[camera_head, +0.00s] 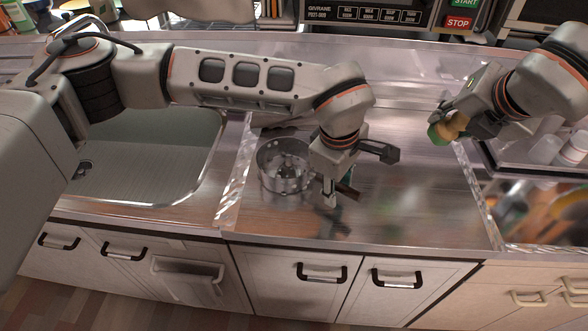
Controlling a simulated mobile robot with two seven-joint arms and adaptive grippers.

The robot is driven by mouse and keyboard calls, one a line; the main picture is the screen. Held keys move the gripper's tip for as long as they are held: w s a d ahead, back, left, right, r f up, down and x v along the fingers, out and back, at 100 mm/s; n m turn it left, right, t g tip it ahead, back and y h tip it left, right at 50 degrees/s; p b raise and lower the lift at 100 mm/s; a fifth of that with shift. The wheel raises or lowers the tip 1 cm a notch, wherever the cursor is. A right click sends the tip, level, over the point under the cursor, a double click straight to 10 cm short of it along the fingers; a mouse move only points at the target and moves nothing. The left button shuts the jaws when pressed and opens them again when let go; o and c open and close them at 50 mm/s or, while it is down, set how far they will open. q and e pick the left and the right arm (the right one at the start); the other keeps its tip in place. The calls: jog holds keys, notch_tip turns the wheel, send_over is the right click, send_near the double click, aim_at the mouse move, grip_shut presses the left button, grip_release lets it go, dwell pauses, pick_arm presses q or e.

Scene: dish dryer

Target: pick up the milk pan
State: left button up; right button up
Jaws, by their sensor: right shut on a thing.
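The milk pan (283,182) is a round shiny metal pot standing on the counter, right of the sink. Its dark handle (347,191) reaches to the right, partly hidden by my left gripper. My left gripper (360,178) is open, its fingers spread over the handle area; I cannot tell whether they touch the handle. My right gripper (460,122) is shut on a green and yellow-orange object (446,127), held above the right part of the counter, apart from the pan.
The sink (150,155) lies at the left. A dish dryer with a control panel (390,15) stands at the back. White cups (571,150) sit at the far right. The metal counter (410,195) right of the pan is mostly clear.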

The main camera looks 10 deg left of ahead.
pick_arm(q)
jog(key=shift+c, duration=0.3)
grip_shut()
